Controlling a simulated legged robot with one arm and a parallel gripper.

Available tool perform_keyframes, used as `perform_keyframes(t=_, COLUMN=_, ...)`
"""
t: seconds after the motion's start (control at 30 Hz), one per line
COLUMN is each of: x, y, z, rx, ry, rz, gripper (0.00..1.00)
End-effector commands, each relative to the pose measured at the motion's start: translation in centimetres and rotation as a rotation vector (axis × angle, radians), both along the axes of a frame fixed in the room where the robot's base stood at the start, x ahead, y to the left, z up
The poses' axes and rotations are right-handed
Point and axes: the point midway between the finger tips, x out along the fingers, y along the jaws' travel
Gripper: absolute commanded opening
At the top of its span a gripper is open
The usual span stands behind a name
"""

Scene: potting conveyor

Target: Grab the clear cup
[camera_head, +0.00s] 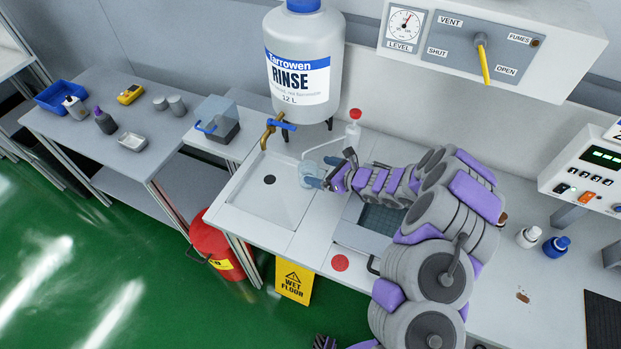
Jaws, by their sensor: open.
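The clear cup (308,170) is a small see-through shape at the right side of the sink basin (262,192), below the tap. My gripper (322,172) is at the cup, reaching in from the right, with its blue-grey fingertips open. The tips overlap the cup's right side in the picture. I cannot tell whether they touch it or how far around it they are.
A brass tap with a blue handle (283,125) and the large rinse bottle (306,70) are just behind. A red-topped bottle (353,130) stands close behind my gripper. A recessed tray lies under my arm.

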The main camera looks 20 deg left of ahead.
Motion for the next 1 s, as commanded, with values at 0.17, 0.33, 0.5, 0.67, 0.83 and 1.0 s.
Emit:
perform_keyframes(t=0.17, x=0.1, y=1.1, z=-0.5, rx=0.000, ry=0.002, rz=0.002, gripper=0.98)
perform_keyframes(t=0.33, x=0.2, y=2.5, z=-1.4, rx=0.002, ry=0.002, rz=0.006, gripper=0.98)
perform_keyframes(t=0.5, x=0.8, y=4.4, z=-2.1, rx=0.002, ry=-0.003, rz=0.004, gripper=0.98)
perform_keyframes(t=0.67, x=1.0, y=5.4, z=-2.4, rx=0.002, ry=-0.001, rz=0.001, gripper=0.98)
perform_keyframes(t=0.83, x=1.0, y=5.6, z=-2.4, rx=0.001, ry=0.000, rz=0.002, gripper=0.98)
perform_keyframes(t=1.0, x=1.0, y=5.5, z=-2.4, rx=0.001, ry=0.000, rz=0.001, gripper=0.84)
